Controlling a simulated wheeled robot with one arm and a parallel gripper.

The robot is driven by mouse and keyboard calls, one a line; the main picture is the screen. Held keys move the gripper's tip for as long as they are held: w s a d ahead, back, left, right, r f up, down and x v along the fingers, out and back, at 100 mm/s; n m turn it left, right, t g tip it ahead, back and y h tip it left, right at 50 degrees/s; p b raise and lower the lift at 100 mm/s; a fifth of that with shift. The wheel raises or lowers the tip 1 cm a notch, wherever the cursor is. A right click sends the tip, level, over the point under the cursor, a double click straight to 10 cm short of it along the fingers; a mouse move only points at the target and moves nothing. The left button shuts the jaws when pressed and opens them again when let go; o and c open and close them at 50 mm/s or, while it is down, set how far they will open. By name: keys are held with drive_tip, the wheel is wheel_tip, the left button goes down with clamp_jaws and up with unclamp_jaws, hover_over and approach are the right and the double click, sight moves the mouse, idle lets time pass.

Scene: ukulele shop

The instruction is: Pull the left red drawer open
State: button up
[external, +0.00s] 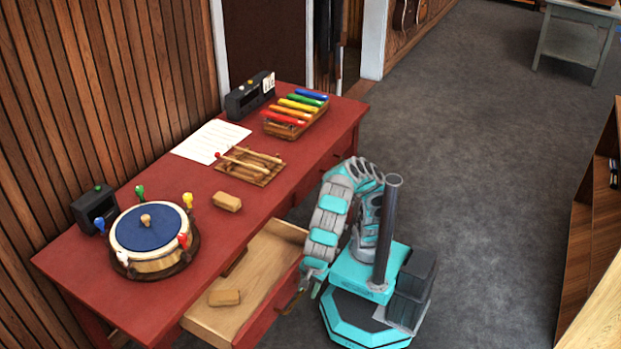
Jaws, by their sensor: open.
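The left red drawer (265,322) sticks well out from the red desk (160,310). Its pale wooden inside shows, and a small tan block (224,297) lies on its floor. My gripper (308,286) is open at the outer side of the drawer's red front, close to a brownish handle (292,301). I cannot tell whether the fingers touch the handle or stand around it. My arm bends down to the drawer from my base, which stands to the right of the desk.
On the desk are a blue-topped drum (150,228) with coloured pegs, another tan block (227,201), mallets on a wooden rack (250,166), a colourful xylophone (296,113), paper (211,141) and two dark boxes. Grey floor is clear to the right, up to a wooden shelf (590,220).

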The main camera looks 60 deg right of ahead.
drive_tip(key=w+r+t+y+b, duration=0.1)
drive_tip(key=w+r+t+y, duration=0.1)
drive_tip(key=w, duration=0.7)
drive_tip(key=w+d+r+m+t+y+b, duration=0.1)
drive_tip(key=w+r+t, duration=0.3)
drive_tip(key=w, duration=0.6)
drive_tip(key=shift+r+t+y+b, duration=0.4)
drive_tip(key=shift+r+b, duration=0.05)
drive_tip(key=shift+b, duration=0.1)
